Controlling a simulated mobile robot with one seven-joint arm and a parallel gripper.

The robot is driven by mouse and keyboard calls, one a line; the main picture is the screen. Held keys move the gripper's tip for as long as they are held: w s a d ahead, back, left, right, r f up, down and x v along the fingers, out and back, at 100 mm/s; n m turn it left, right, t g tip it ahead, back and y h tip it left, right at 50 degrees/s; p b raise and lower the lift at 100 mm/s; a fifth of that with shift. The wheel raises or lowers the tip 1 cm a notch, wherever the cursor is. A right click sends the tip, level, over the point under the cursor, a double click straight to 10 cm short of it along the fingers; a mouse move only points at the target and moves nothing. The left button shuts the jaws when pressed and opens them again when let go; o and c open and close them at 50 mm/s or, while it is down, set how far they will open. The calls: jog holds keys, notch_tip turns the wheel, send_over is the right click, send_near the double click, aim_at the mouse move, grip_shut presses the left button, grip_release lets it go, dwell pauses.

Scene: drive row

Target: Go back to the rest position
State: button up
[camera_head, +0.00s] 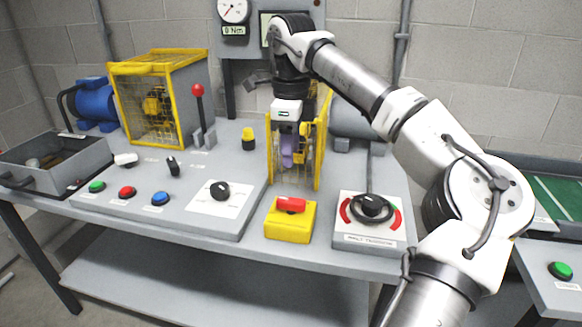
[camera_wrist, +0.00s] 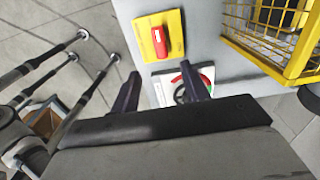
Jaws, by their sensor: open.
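My gripper (camera_head: 288,152) hangs pointing down above the bench, in front of a yellow wire cage (camera_head: 318,150). In the wrist view its two dark fingers (camera_wrist: 168,92) stand wide apart with nothing between them. The yellow box with a red rotary handle (camera_head: 290,219) is below and in front of the gripper, apart from it. The box also shows in the wrist view (camera_wrist: 175,24). My arm reaches in from the lower right of the head view.
A black knob with red arcs (camera_head: 371,207) sits right of the yellow box. A control panel (camera_head: 130,205) with several buttons and a red-topped lever (camera_head: 198,92) is at left.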

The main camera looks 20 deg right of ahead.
jog(key=shift+r, duration=0.6)
jog(key=shift+a, duration=0.1)
